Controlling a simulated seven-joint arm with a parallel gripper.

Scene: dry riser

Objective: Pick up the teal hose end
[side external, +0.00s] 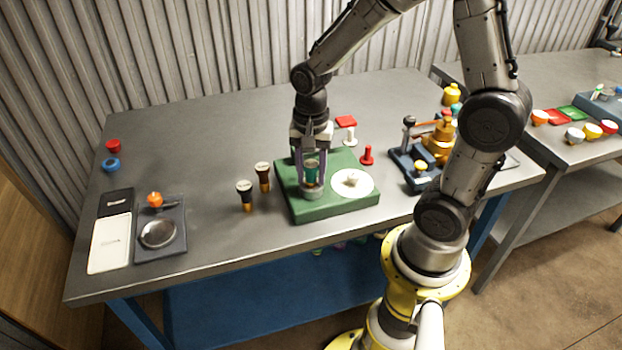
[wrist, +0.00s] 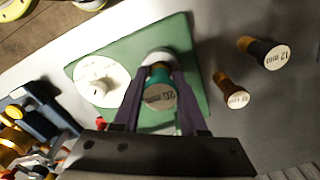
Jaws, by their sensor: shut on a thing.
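The teal hose end (side external: 311,172) stands upright at the left front part of the green base (side external: 340,207), over a light metal ring-shaped seat. In the wrist view the teal hose end (wrist: 160,92) shows a round top face marked "20 mm". My gripper (side external: 311,178) is shut on the teal hose end, one finger on each side of it; in the wrist view the fingers (wrist: 157,95) flank it. The fingers hide part of its sides. Whether its lower end is still in the seat I cannot tell.
A white disc (side external: 352,183) lies right of the hose end on the base. Two dark-and-orange hose ends (side external: 245,194) (side external: 262,176) stand to the left. Red and white pegs (side external: 367,156) stand behind. A blue-black fixture with orange parts (side external: 424,163) is at right.

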